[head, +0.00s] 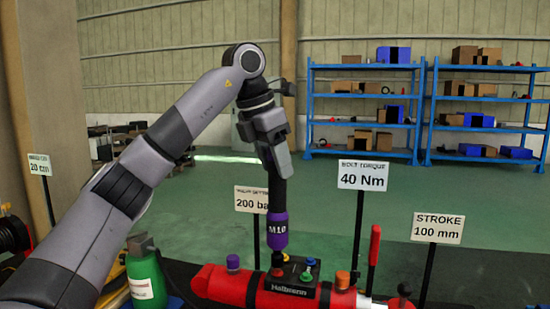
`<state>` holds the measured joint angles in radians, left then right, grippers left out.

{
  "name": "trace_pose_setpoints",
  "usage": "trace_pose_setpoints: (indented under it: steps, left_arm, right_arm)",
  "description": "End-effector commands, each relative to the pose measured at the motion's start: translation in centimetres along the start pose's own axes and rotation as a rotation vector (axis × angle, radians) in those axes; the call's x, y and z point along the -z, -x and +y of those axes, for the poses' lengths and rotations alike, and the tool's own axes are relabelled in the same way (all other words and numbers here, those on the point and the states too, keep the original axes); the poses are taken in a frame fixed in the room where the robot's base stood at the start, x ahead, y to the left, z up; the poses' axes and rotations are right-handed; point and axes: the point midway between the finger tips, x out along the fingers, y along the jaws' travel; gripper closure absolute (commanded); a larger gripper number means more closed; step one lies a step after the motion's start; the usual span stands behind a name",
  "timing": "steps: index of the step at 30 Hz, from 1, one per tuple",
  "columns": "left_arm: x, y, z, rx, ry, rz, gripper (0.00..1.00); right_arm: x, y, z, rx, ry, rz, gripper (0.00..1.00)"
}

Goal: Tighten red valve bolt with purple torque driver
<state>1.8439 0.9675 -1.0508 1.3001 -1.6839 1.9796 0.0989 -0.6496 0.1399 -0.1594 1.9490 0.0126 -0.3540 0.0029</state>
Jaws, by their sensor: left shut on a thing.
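My left gripper (276,165) is shut on the dark upper shaft of the purple torque driver (277,240), whose purple sleeve reads "M10". The driver hangs nearly upright over the left part of a black valve block marked "Holbrenn" (290,291) on a red cylinder-like tool (228,286). A green knob (306,277) and a blue knob (311,262) sit to the right on the block. I cannot tell whether the driver touches the bolt. My right gripper is not in view.
Another purple cap (233,262) and an orange cap (342,280) stand on the tool. Signs on posts stand close behind, including "40 Nm" (363,176) and "STROKE 100 mm" (438,228). A green bottle (146,278) is at the left. Blue shelves (362,110) are far back.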

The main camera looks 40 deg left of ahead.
Motion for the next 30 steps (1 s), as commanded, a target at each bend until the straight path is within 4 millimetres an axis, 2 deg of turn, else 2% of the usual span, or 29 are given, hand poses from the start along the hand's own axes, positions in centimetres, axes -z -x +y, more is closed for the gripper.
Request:
trace_pose_setpoints:
  steps: [17, 30]
  left_arm:
    - [0.0, 0.1, 0.0, 0.001, -0.004, -0.007, 1.0]
    - [0.0, 0.2, 0.0, 0.031, -0.089, -0.008, 1.0]
  right_arm:
    - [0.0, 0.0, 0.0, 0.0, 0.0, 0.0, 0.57]
    - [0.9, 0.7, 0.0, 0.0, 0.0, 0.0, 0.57]
